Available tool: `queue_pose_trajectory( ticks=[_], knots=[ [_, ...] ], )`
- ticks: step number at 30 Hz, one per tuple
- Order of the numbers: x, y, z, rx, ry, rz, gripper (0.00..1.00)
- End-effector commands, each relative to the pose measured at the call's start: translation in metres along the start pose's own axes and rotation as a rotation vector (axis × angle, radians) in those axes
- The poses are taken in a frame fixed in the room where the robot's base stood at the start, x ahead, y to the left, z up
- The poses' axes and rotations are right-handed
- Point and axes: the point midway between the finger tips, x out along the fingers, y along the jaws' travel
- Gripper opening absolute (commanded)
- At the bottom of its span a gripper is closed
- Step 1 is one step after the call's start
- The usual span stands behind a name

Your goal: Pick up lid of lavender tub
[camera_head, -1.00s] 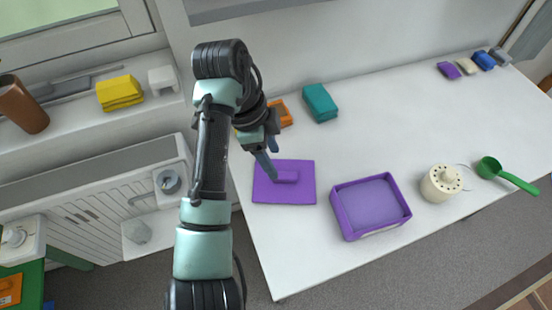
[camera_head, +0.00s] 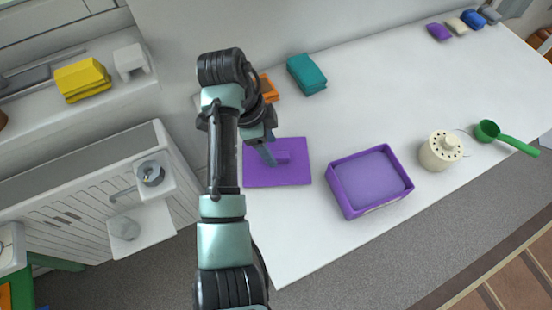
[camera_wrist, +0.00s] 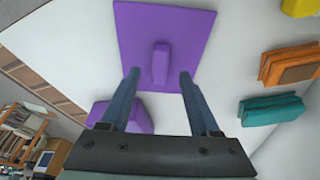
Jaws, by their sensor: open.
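The lavender tub's lid is a flat purple rectangle (camera_head: 300,176) with a raised bar handle (camera_head: 284,157), lying on the white table. My gripper (camera_head: 270,160) is open at the handle's left end in the head view. In the wrist view, the lid (camera_wrist: 190,30) lies ahead with its handle (camera_wrist: 160,62) centred between my two spread fingertips (camera_wrist: 160,74). Nothing is held; contact cannot be told. The open tub (camera_head: 342,190), purple-rimmed with a paler inside, stands uncovered to the right of the lid.
A teal block (camera_head: 307,75) and an orange block (camera_head: 268,88) lie behind the lid. A cream round pot (camera_head: 440,151) and a green scoop (camera_head: 510,138) are to the right. The table's front edge runs close below the tub. The middle of the table is clear.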

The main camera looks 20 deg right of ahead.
Motion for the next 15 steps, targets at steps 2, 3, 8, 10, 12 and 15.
queue_pose_trajectory(
  ticks=[2,3,8,10,12,15],
  knots=[
    [0.015,0.002,-0.002,0.001,0.000,0.004,0.62],
    [0.020,0.002,-0.001,0.000,0.000,0.003,0.62],
    [0.032,0.001,-0.002,0.001,-0.001,0.000,0.62],
    [0.032,0.001,-0.002,0.002,-0.001,-0.001,0.62],
    [0.032,0.001,-0.002,0.002,-0.001,-0.001,0.62],
    [0.032,0.001,-0.002,0.001,-0.001,0.000,0.59]
  ],
)
